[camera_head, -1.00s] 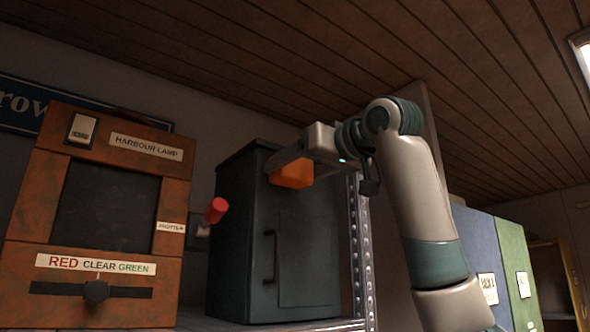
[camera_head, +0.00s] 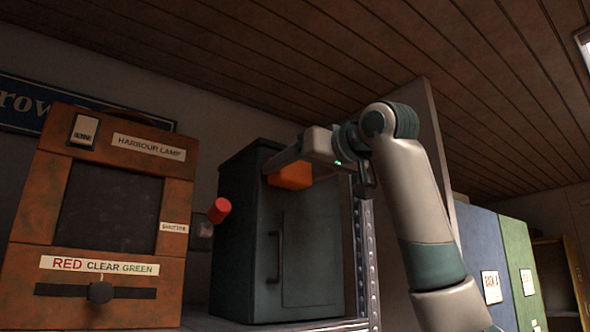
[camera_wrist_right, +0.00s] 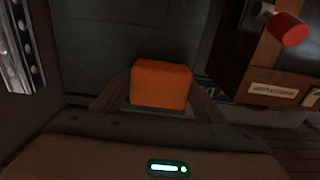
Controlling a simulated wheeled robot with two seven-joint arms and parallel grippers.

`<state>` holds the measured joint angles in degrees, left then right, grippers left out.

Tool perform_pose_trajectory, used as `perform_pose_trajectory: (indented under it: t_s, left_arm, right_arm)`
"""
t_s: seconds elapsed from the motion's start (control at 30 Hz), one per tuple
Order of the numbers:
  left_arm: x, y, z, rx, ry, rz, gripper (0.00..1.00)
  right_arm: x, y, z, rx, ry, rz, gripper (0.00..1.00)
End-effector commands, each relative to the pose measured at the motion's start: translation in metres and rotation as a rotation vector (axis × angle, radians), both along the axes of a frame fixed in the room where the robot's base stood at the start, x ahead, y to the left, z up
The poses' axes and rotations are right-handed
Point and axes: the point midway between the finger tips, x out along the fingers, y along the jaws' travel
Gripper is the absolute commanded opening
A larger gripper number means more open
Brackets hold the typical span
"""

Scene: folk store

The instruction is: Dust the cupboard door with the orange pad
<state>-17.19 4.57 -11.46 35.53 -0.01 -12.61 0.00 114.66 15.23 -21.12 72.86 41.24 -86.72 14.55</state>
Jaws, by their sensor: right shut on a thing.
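The cupboard (camera_head: 240,240) is a dark grey-green box on a metal shelf. Its door (camera_head: 310,245) has a vertical handle (camera_head: 277,257) on the left side. The orange pad (camera_head: 290,177) is at the upper part of the cupboard front. My right gripper (camera_head: 283,169) is shut on the pad, which also shows in the right wrist view (camera_wrist_right: 161,84) between the fingers. The pad is against or very close to the cupboard front; I cannot tell if it touches. My left gripper is not in view.
An orange-brown harbour lamp box (camera_head: 105,200) stands left of the cupboard. A red knob (camera_head: 219,210) sticks out between them. A perforated metal post (camera_head: 366,260) rises at the shelf's right. Blue (camera_head: 485,260) and green (camera_head: 522,270) panels stand further right.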

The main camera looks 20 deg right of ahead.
Motion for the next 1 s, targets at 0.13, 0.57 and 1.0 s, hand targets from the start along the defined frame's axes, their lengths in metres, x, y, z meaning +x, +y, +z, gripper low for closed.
perform_pose_trajectory:
  t_s: [0.13, 0.57, 1.0]
  left_arm:
    - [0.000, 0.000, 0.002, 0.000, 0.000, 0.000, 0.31]
    - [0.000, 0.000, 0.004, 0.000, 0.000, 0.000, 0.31]
    - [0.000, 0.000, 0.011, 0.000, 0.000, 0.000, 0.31]
  right_arm:
    - [0.002, 0.001, 0.000, 0.000, 0.000, 0.000, 0.48]
    - [0.007, -0.006, 0.001, 0.000, -0.001, -0.001, 0.48]
    - [0.015, -0.034, 0.000, 0.001, 0.000, 0.000, 0.48]
